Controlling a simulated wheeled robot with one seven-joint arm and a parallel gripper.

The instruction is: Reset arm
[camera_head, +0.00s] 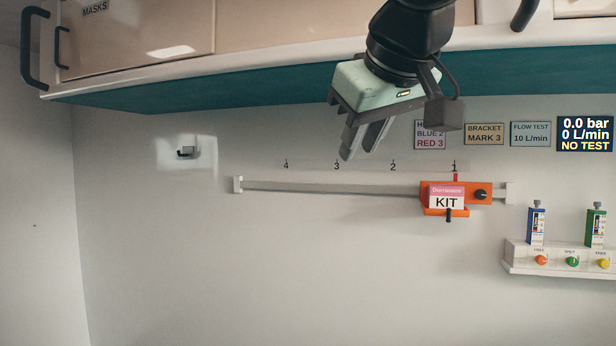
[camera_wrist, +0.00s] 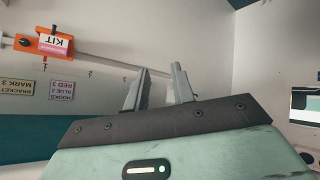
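My gripper (camera_head: 357,152) hangs from the top of the head view, in front of the wall and above the rail. Its two fingers point down and to the left. In the wrist view my gripper (camera_wrist: 158,82) shows two fingers standing apart with nothing between them. The fingers touch nothing that I can see. My arm above the wrist is mostly cut off by the top edge of the head view.
A grey rail (camera_head: 320,188) with marks 1 to 4 runs along the wall. An orange bracket (camera_head: 483,187) with a KIT label sits at mark 1. Overhead cabinets (camera_head: 140,35) are close to my arm. A white shelf (camera_head: 560,265) holds blue and green flowmeters. The left wall is clear.

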